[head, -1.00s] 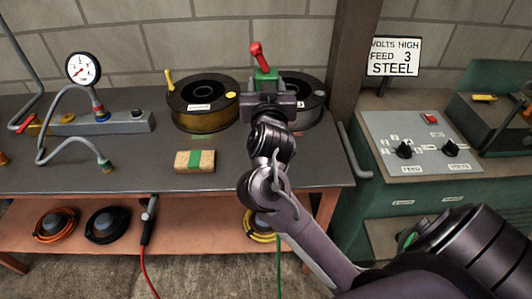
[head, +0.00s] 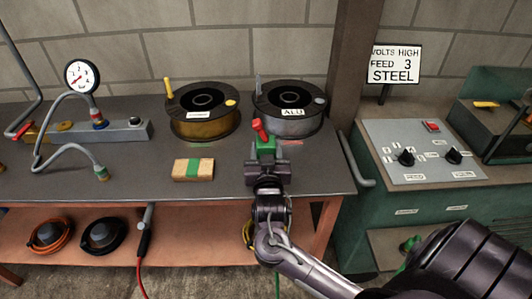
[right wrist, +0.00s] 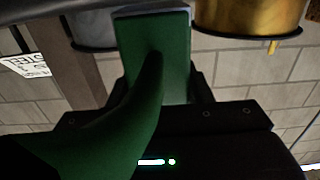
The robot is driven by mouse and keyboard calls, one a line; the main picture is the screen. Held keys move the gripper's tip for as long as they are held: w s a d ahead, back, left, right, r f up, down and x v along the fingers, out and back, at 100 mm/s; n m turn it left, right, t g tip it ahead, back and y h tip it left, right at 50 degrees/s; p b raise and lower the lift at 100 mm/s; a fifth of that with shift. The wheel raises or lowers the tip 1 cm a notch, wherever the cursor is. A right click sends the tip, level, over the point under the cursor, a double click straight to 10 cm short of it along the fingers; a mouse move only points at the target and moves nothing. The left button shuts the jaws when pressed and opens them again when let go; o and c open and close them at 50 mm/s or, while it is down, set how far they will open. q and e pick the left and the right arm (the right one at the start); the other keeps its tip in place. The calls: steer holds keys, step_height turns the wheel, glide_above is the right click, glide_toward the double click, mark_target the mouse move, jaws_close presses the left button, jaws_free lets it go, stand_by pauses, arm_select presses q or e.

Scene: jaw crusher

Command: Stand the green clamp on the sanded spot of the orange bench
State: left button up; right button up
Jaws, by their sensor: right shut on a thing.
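The green clamp (head: 265,148) with a red handle (head: 259,129) is held in my right gripper (head: 266,168). It is over the right part of the orange bench's dark top (head: 120,185), in front of the silver spool; I cannot tell whether it touches the top. In the right wrist view the green clamp (right wrist: 155,55) fills the space between the jaws. A small reddish patch (head: 291,142) shows on the top just right of the clamp; I cannot tell whether it is the sanded spot. My left gripper is not in view.
A spool marked ALU (head: 291,112) and a brass-coloured spool (head: 203,112) stand behind the clamp. A wooden block with a green band (head: 193,170) lies to its left. A gauge (head: 82,77) with hose stands further left. A green control cabinet (head: 420,150) stands right of the bench.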

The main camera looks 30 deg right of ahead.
steer(key=shift+f, duration=0.3)
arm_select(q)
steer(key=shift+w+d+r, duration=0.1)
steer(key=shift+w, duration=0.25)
arm_select(e)
steer(key=o, duration=1.3)
steer(key=shift+f, duration=0.1)
steer(key=shift+s+a, duration=0.1)
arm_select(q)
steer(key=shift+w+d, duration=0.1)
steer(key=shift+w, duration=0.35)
arm_select(e)
steer(key=v, duration=1.1)
steer(key=shift+s+a, duration=0.25)
steer(key=shift+s, duration=0.1)
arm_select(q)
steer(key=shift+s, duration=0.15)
